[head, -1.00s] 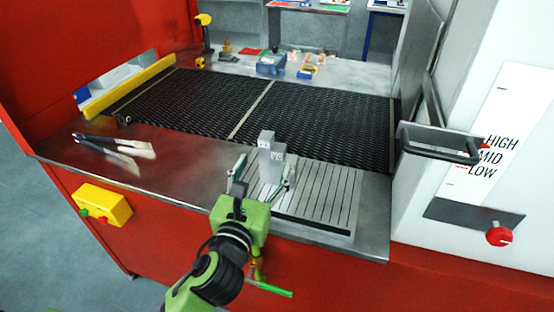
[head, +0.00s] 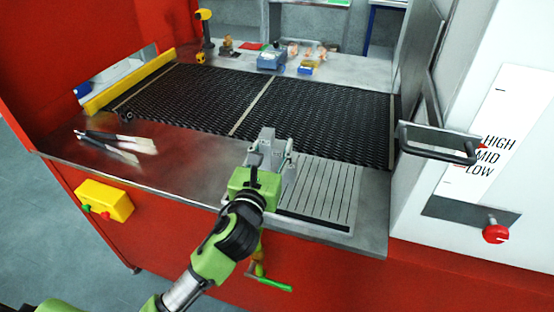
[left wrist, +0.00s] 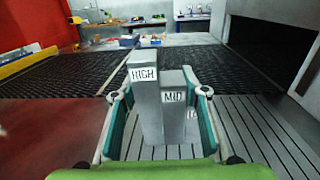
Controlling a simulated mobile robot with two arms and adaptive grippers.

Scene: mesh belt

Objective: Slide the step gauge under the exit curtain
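The step gauge (left wrist: 148,105) is a grey stepped block. In the left wrist view its steps read HIGH and MID, with a partly covered lower label. In the head view the step gauge (head: 267,142) stands upright at the far left of a slotted plate, partly hidden by my gripper. My left gripper (head: 271,148) is around it, one finger on each side. In the left wrist view the gripper (left wrist: 162,120) looks open, with a gap beside the tall step; the right finger is very close to the low side. My right gripper is not in view. I cannot make out the exit curtain.
The black mesh belt (head: 315,118) lies behind the gauge. The slotted plate (head: 325,192) is bare to the right. A white cabinet with a handle (head: 440,143) stands at the right. A pale-ended tool (head: 138,144) lies at the left. Small items sit behind the belt.

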